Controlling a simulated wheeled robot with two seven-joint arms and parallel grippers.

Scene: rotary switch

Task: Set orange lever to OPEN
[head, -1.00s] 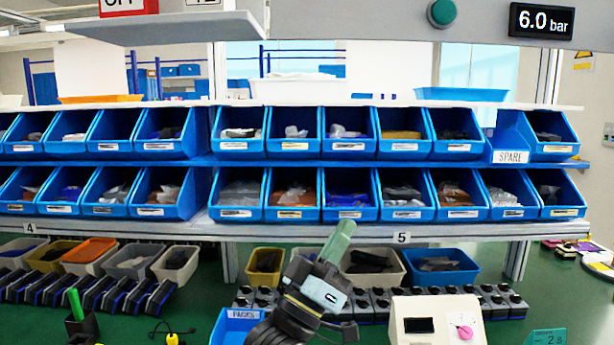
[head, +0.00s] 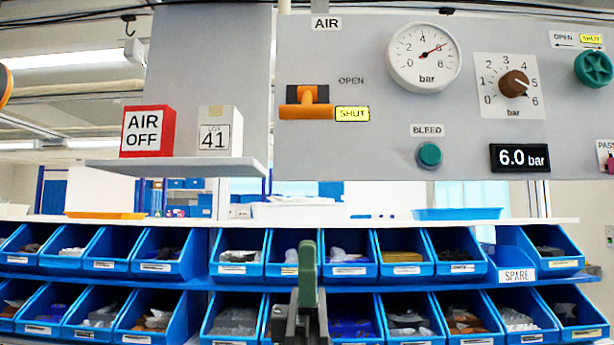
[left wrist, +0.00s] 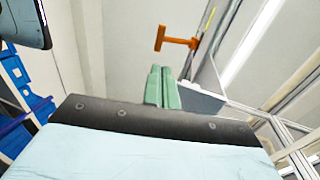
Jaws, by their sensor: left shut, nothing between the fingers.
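The orange lever (head: 307,112) is on the grey panel (head: 390,150) at the upper middle of the head view, under the AIR label. Its handle lies level, beside the yellow-lit SHUT label (head: 352,114); the OPEN label (head: 351,81) is above that. The lever also shows as an orange T shape in the left wrist view (left wrist: 177,41), beyond the fingertips. My left gripper (head: 307,250) is upright below the panel, its green fingers shut and empty, well apart from the lever. It also shows in the left wrist view (left wrist: 162,72). My right gripper is not in view.
A shelf (head: 170,166) with the AIR OFF sign (head: 147,131) and a LOT 41 box (head: 220,132) juts out left of the lever. The panel also holds a gauge (head: 424,57), a brown knob (head: 513,83) and a green BLEED button (head: 429,155). Blue bins (head: 240,250) fill the rack below.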

